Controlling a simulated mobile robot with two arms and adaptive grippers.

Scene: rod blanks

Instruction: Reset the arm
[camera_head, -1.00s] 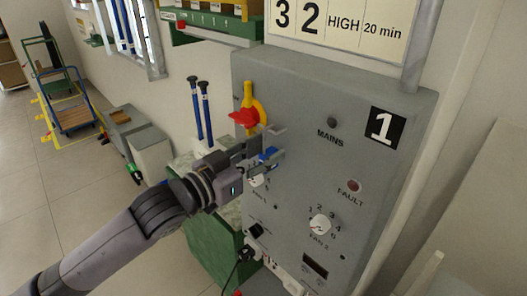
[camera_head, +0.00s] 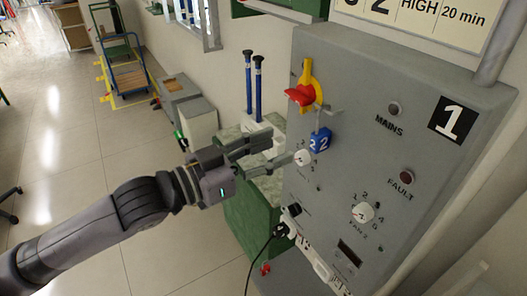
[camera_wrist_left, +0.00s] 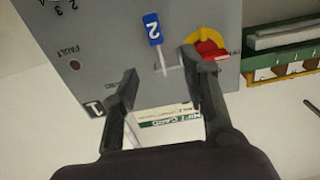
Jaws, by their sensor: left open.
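My left gripper (camera_head: 278,152) is open and empty, in front of the left part of the grey control panel (camera_head: 345,100). Its two dark fingers also show spread in the left wrist view (camera_wrist_left: 160,68). A blue tag marked 2 (camera_head: 320,141) is at the panel, just below the red and yellow switch handle (camera_head: 304,94); the fingers are apart from it. In the left wrist view the tag (camera_wrist_left: 153,29) appears beyond the fingertips, with a pale thin piece on it. My right gripper is in neither view.
Two blue-handled rods (camera_head: 257,85) stand upright behind the green bin (camera_head: 250,222). A black plug with a cable (camera_head: 281,231) sits low on the panel. Dial knobs (camera_head: 363,212) stick out from the panel face. Open floor (camera_head: 75,160) lies to the left.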

